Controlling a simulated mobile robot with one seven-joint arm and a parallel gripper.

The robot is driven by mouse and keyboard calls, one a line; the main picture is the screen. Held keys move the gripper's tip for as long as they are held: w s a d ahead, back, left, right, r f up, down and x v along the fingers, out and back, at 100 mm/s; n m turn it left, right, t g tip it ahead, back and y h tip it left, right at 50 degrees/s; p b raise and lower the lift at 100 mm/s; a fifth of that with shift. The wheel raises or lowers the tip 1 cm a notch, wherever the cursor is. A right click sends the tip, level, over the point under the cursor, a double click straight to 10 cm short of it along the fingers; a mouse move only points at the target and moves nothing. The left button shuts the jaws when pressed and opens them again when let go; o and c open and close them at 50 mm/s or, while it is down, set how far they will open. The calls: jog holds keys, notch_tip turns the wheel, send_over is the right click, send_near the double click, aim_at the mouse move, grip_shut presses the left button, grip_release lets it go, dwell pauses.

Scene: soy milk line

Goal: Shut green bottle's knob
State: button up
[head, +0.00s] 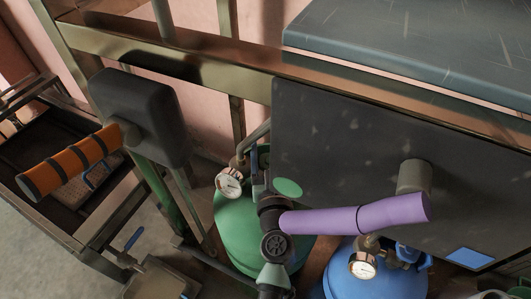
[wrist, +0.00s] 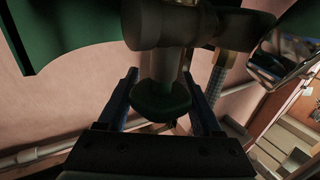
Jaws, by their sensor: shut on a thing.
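The green bottle (head: 232,218) stands at the lower middle of the head view, partly covered by my dark arm. A round white gauge (head: 229,182) sits on its left side near the top. In the wrist view the bottle's green knob (wrist: 160,101) sits below a dark valve body, between my blue fingers. My gripper (wrist: 158,98) is shut on this knob, with a finger on each side. In the head view my gripper (head: 258,172) is at the bottle's valve, left of the panel edge, and the knob is hidden there.
A dark panel (head: 345,155) with a purple handle (head: 370,214) stands right of my gripper. A blue bottle (head: 385,285) with its own gauge is at the lower right. An orange banded handle (head: 70,162) juts from a dark box at left. A metal frame rail runs above.

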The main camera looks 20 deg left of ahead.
jog(key=m+h+p, duration=0.2)
jog(key=h+p, duration=0.1)
jog(key=h, duration=0.1)
jog(key=d+m+t+h+p, duration=0.1)
jog(key=m+h+p, duration=0.2)
jog(key=h+p, duration=0.1)
jog(key=m+h+p, duration=0.3)
jog(key=p, duration=0.1)
jog(key=shift+w+d+r+t+h, duration=0.15)
jog(key=shift+w+d+t+h, duration=0.1)
jog(key=shift+t+h, duration=0.15)
jog(key=shift+s+d+m+g+h+b, duration=0.1)
jog(key=shift+d+m+g+h+b, duration=0.15)
jog(key=shift+m+h, duration=0.4)
jog(key=shift+s+d+m+g+h+b, duration=0.1)
jog(key=shift+m+g+h+b, duration=0.25)
jog(key=shift+h, duration=0.6)
jog(key=shift+d+m+g+h+b, duration=0.25)
jog(key=shift+m+h, duration=0.25)
jog(key=shift+h, duration=0.6)
jog(key=o, duration=1.4)
jog(key=shift+c, duration=0.2)
jog(key=shift+s, duration=0.2)
